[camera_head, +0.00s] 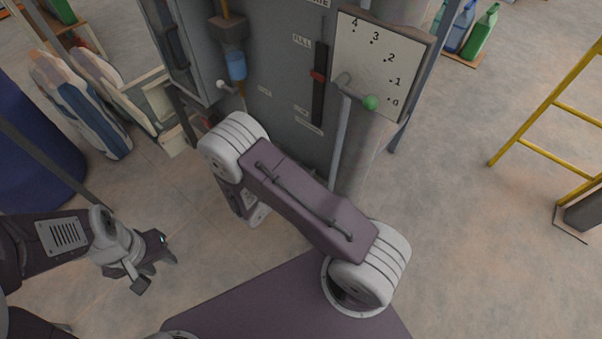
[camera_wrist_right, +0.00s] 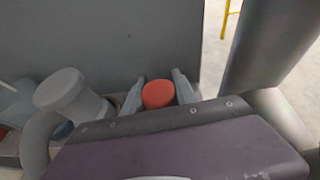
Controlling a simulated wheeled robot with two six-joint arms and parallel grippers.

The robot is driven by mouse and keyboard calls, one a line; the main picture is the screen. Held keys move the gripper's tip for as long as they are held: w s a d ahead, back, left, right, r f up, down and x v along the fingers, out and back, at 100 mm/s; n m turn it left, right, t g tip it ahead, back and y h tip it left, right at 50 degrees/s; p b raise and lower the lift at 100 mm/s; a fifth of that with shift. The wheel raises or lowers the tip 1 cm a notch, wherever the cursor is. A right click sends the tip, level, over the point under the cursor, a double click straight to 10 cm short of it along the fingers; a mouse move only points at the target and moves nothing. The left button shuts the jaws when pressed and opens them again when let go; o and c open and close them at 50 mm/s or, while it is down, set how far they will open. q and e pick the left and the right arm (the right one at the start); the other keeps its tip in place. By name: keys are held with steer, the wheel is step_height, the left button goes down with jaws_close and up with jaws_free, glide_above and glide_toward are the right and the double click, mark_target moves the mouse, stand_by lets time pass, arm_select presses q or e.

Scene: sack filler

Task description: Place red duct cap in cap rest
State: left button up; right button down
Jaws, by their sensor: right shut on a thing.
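The red duct cap (camera_wrist_right: 158,94) shows in the right wrist view between the two grey fingers of my right gripper (camera_wrist_right: 159,82), which is shut on it. In the head view my right arm's links hide that gripper and the cap. My left gripper (camera_head: 152,262) is at the lower left of the head view, with its dark fingers spread and nothing between them, above the bare floor. I cannot make out the cap rest in either view.
A grey machine cabinet (camera_head: 282,60) stands right in front, with a number board (camera_head: 365,70) and a slider with a red pointer (camera_head: 317,76). A grey bent pipe (camera_wrist_right: 60,92) is left of the cap in the right wrist view. A yellow ladder (camera_head: 545,105) stands at right.

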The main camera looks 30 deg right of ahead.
steer(key=shift+s+d+f, duration=0.1)
steer(key=shift+s+d, duration=0.15)
steer(key=shift+d, duration=0.05)
steer(key=c, duration=1.2)
jaws_free()
steer(key=shift+c, duration=0.2)
steer(key=shift+o, duration=1.2)
steer(key=shift+w+a, duration=0.1)
arm_select(q)
steer(key=shift+s+d, duration=0.2)
steer(key=shift+d+r, duration=0.1)
steer(key=shift+r, duration=0.05)
arm_select(e)
steer(key=shift+r, duration=0.3)
arm_select(q)
steer(key=shift+r+p, duration=0.8)
steer(key=shift+r, duration=0.05)
arm_select(e)
steer(key=v, duration=1.2)
